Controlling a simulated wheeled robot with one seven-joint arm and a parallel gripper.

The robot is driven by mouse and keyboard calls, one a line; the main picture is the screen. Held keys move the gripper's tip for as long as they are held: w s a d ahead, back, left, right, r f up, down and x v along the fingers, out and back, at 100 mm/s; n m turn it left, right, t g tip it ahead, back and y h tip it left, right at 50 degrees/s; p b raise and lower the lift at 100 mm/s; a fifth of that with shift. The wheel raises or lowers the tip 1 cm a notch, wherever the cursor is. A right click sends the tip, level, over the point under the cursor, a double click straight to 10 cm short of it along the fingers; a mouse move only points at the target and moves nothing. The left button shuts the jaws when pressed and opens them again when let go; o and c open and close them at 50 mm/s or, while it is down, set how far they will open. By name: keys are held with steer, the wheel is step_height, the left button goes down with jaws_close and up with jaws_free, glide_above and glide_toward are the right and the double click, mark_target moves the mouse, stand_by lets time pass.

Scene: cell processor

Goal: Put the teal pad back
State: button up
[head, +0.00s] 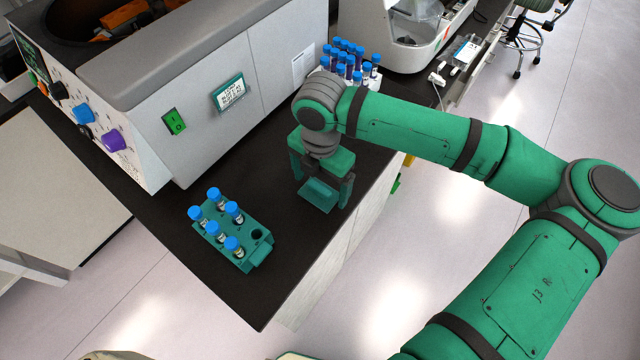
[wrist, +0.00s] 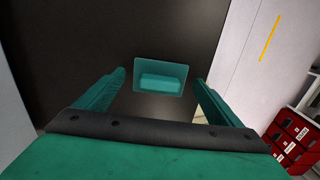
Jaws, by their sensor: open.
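The teal pad (head: 319,195) is a small flat rectangular piece with a raised block in its middle. It appears to lie on the black bench near the bench's right edge. In the wrist view the pad (wrist: 160,77) shows whole, between and beyond my fingertips, with dark bench visible on both sides of it. My gripper (head: 322,189) points down over the pad with one finger on either side. In the wrist view my gripper (wrist: 160,80) is open, and neither finger touches the pad there. The exact height gap to the pad is hard to tell.
A teal rack (head: 262,240) with several blue-capped tubes stands to the left on the black bench (head: 240,300). Another group of blue-capped tubes (head: 350,55) stands behind my wrist. A large grey machine (head: 200,120) with knobs and a teal-framed display (head: 228,93) borders the bench.

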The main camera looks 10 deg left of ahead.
mark_target(321, 186)
step_height(321, 186, up, 11)
stand_by(0.4)
stand_by(0.4)
